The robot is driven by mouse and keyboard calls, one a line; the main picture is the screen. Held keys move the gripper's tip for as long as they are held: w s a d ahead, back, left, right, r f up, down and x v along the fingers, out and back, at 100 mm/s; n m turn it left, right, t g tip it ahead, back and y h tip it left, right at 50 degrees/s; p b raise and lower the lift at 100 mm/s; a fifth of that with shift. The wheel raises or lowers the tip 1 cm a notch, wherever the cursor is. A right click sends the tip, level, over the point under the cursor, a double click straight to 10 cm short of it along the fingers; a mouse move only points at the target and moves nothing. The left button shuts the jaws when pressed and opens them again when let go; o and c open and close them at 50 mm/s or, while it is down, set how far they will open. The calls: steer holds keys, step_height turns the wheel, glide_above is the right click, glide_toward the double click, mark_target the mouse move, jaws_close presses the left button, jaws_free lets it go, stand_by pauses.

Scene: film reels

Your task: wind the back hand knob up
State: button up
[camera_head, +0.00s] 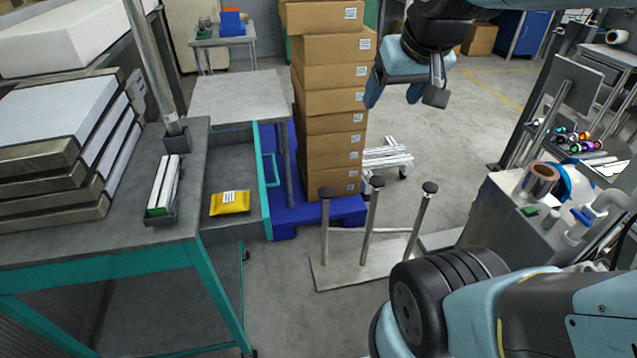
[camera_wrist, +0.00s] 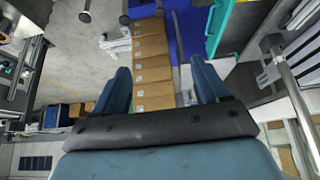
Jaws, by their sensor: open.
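No part is clearly recognisable as the back hand knob. Three upright metal rods with dark round caps stand on a pale plate (camera_head: 345,274) on the floor: a left cap (camera_head: 326,192), a middle cap (camera_head: 376,181) and a right cap (camera_head: 430,187). I cannot tell whether any cap is a hand knob. My gripper (camera_head: 393,93) hangs above and beyond these rods, at the top of the head view. In the wrist view its two blue fingers (camera_wrist: 163,82) are spread apart with nothing held between them. It touches nothing that I can see.
A tall stack of cardboard boxes (camera_head: 330,115) stands on a blue pallet (camera_head: 349,209). A workbench with an open drawer (camera_head: 231,168) holding a yellow packet (camera_head: 230,203) is at left. A grey cabinet (camera_head: 505,216) with pipes is at right.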

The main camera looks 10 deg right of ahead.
steer(key=o, duration=0.3)
steer(key=shift+t, duration=0.9)
steer(key=w+a, duration=0.1)
steer(key=w, duration=0.4)
steer(key=w+f, duration=0.1)
steer(key=w, duration=0.4)
steer(key=w+a+f, duration=0.1)
steer(key=w, duration=0.4)
steer(key=shift+w+a+f, duration=0.15)
steer(key=shift+w+a, duration=0.1)
steer(key=shift+a, duration=0.1)
steer(key=shift+o, duration=0.2)
steer(key=w+a+f+t, duration=0.2)
steer(key=w+f, duration=0.8)
steer(key=w, duration=0.3)
steer(key=w+a+f+t, duration=0.2)
steer(key=w+f+t, duration=0.1)
steer(key=w+f, duration=0.85)
steer(key=m+t+h, duration=0.3)
steer(key=m+h, duration=0.2)
steer(key=h, duration=0.3)
glide_toward(326, 191)
steer(key=x, duration=1)
steer(key=shift+w+f, duration=0.1)
steer(key=shift+f, duration=0.15)
steer(key=shift+c, duration=0.2)
